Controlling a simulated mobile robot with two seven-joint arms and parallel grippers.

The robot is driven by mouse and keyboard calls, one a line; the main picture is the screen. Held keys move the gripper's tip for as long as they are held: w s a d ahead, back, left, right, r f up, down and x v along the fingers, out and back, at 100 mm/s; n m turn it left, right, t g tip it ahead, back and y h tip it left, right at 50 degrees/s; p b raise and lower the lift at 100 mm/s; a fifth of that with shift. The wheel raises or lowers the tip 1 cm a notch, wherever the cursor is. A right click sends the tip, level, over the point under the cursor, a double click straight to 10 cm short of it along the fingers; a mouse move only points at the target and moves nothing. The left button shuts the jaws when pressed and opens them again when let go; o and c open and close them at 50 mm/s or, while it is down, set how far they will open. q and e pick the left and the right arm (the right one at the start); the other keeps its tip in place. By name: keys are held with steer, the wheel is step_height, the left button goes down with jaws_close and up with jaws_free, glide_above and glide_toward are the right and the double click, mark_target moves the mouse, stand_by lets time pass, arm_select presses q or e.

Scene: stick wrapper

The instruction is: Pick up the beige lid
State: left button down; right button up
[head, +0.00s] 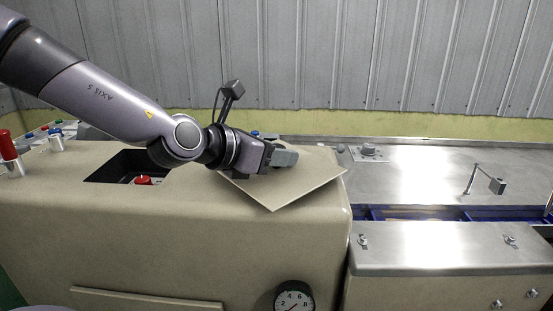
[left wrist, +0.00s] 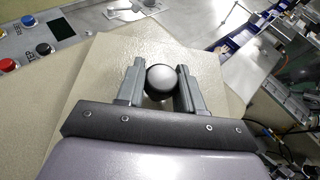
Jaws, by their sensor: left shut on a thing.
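The beige lid (head: 304,187) is a flat square plate, turned at an angle over the right end of the beige machine top. The lid's plate also fills the middle of the left wrist view (left wrist: 105,63). I cannot tell whether the lid touches the machine top. My arm hides its back left part. My right gripper is not in view.
A rectangular opening (head: 105,169) in the machine top (head: 60,205) lies left of the lid, with a red part (head: 143,180) inside. A red-topped post (head: 8,146) stands at the far left. A steel surface (head: 420,175) with a small bracketed sensor (head: 496,185) extends right.

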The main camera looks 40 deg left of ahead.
arm_select(q)
step_height(320, 180, up, 9)
steer(key=shift+f, duration=0.1)
step_height(320, 180, up, 10)
steer(key=p, duration=0.7)
steer(key=shift+r+p, duration=0.2)
steer(key=shift+p, duration=0.2)
